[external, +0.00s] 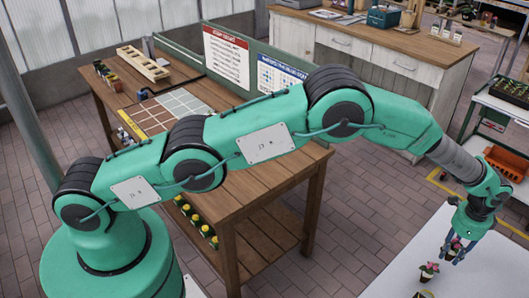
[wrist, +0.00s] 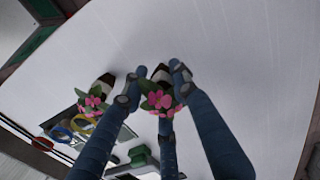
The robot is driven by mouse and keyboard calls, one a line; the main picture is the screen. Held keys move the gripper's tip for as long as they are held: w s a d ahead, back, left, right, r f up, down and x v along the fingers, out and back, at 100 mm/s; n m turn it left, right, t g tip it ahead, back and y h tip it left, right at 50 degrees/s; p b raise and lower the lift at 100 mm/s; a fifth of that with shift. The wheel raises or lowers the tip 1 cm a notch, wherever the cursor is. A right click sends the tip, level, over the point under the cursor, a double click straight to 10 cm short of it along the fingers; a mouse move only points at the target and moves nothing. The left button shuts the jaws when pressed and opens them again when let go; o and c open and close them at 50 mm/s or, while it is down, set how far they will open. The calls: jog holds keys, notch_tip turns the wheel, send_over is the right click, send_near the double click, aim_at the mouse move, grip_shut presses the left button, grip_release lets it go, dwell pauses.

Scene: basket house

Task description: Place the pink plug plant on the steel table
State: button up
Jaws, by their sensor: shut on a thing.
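My gripper (external: 458,248) is low over a pale, smooth table top (external: 400,262) that looks like the steel table, at the right of the external view. Its blue fingers are shut on a plug plant with pink flowers and a dark pot (wrist: 158,101). In the external view the fingers hide much of this plant. A second pink plug plant (external: 428,271) stands on the table just left of my gripper; it also shows in the wrist view (wrist: 93,102), beside the left finger. I cannot tell whether the held pot touches the table.
A wooden workbench (external: 270,205) with a tray and grid mat stands left of the pale table. A wooden-topped cabinet (external: 380,55) and a shelf with an orange crate (external: 505,160) are behind. The wrist view shows colored rings (wrist: 60,135). Much of the pale table top is bare.

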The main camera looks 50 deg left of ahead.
aim_at(447, 259)
jog(key=shift+f, duration=1.65)
jog(key=shift+f, duration=0.15)
jog(key=o, duration=0.8)
jog(key=shift+o, duration=0.2)
notch_tip(447, 259, up, 12)
jog(key=shift+r+p, duration=0.2)
jog(key=shift+p, duration=0.2)
